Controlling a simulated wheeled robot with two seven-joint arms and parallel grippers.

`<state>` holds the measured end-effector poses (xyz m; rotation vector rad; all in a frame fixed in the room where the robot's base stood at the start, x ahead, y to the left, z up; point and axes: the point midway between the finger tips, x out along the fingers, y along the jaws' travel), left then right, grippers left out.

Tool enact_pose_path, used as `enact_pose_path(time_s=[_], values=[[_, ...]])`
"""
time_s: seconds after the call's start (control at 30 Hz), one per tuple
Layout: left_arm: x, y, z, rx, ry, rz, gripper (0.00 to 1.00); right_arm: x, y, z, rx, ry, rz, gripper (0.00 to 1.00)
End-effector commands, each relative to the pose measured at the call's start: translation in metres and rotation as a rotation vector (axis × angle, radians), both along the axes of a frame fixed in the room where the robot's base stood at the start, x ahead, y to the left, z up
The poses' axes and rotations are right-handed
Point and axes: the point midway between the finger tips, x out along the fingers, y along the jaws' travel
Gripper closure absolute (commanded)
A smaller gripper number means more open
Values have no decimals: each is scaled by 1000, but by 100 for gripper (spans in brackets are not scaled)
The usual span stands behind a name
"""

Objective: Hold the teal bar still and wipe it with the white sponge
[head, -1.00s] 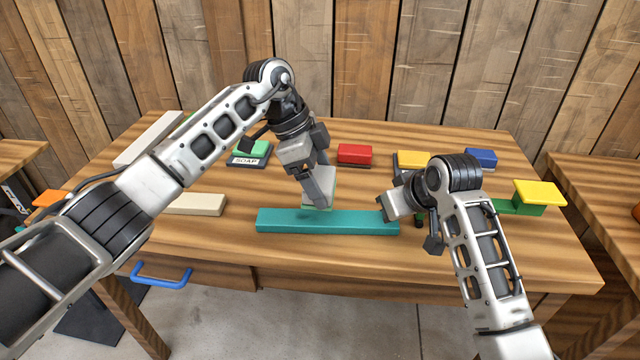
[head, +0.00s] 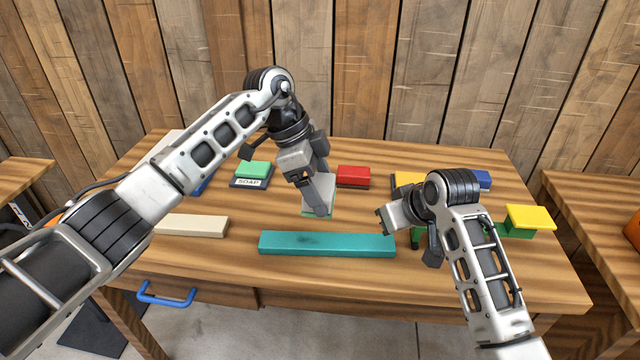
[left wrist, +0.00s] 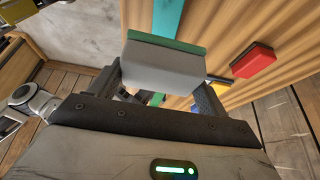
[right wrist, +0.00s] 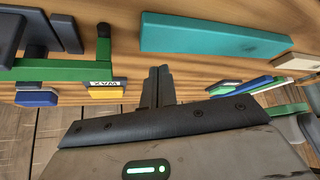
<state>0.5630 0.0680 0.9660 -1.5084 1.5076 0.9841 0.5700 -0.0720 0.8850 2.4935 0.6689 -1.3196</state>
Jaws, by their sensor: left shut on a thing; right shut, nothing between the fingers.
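The teal bar (head: 327,244) lies flat along the front of the table, left to right; it also shows in the left wrist view (left wrist: 169,18) and the right wrist view (right wrist: 215,37). My left gripper (head: 318,203) is shut on the white sponge (head: 327,186), which has a green layer. In the left wrist view the sponge (left wrist: 162,66) sits between the fingers. It is behind the bar and looks apart from it. My right gripper (head: 384,216) is shut and empty behind the bar's right end. Its fingers (right wrist: 157,82) meet in the right wrist view, apart from the bar.
A green block with a SOAP label (head: 252,170), a red block (head: 353,175), a yellow block (head: 405,180) and a blue block (head: 483,180) stand at the back. A cream block (head: 192,226) lies left, a yellow-topped green piece (head: 530,217) right. A blue handle (head: 166,296) sticks out in front.

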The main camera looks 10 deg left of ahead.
Motion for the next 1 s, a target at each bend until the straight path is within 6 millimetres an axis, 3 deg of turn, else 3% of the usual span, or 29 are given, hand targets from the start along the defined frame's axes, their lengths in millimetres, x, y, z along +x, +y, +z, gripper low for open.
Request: enact_pose_path(time_s=[0.57, 1.0], values=[[0, 0, 44, 0, 0, 0, 41, 0, 0, 36, 1, -2, 0, 100], [0, 0, 45, 0, 0, 0, 41, 0, 0, 36, 0, -2, -1, 100]])
